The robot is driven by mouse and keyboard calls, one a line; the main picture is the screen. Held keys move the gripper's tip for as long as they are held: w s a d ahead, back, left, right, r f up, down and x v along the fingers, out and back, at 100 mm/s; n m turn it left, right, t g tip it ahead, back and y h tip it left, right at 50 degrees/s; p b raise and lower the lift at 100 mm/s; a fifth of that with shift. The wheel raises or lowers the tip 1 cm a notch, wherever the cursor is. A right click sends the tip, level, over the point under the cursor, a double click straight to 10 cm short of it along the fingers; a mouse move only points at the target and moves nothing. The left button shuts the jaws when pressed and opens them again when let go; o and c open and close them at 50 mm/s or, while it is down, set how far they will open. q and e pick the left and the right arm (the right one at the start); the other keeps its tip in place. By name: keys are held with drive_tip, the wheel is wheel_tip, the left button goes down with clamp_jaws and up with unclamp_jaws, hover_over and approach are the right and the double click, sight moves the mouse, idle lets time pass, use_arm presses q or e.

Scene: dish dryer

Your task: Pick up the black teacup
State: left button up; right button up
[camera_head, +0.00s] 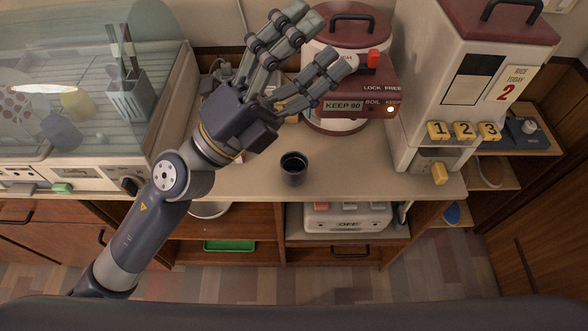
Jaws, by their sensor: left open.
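The black teacup (293,169) stands upright on the beige countertop (345,168), near its front edge. Its dark mouth faces up and it looks empty. My left gripper (318,45) is above and behind the teacup in the picture, with its fingers spread open and pointing to the upper right. It is apart from the teacup and holds nothing. The left arm comes up from the lower left and passes left of the teacup. My right gripper is not in view.
A tall rice dispenser (450,75) with numbered yellow buttons is to the right. A dish dryer (165,95) with a clear cover is on the left. Open shelves below hold a green tray (229,246) and a pale appliance (345,218).

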use_arm(q)
drive_tip(key=s+d+f+m+g, duration=0.5)
drive_tip(key=d+m+g, duration=0.1)
drive_tip(key=m+g, duration=0.35)
drive_tip(key=m+t+y, duration=0.2)
drive_tip(key=m+y, duration=0.4)
drive_tip(key=y, duration=1.1)
hover_over(284, 170)
drive_tip(key=s+a, duration=0.1)
drive_tip(key=a, duration=0.1)
wheel_tip(284, 170, down, 20)
drive_tip(key=f, duration=0.1)
drive_tip(key=shift+n, duration=0.25)
drive_tip(key=x, duration=0.4)
drive_tip(key=shift+s+d+f+p, duration=0.1)
drive_tip(key=shift+d+p, duration=0.05)
drive_tip(key=shift+p, duration=0.2)
drive_tip(key=p+x, duration=0.1)
drive_tip(key=x, duration=0.3)
drive_tip(key=shift+w+d+f, duration=0.1)
drive_tip(key=shift+w+f, duration=0.05)
drive_tip(key=shift+w, duration=0.1)
drive_tip(key=shift+w+d+f, duration=0.15)
drive_tip(key=shift+d+f, duration=0.05)
drive_tip(key=shift+f, duration=0.2)
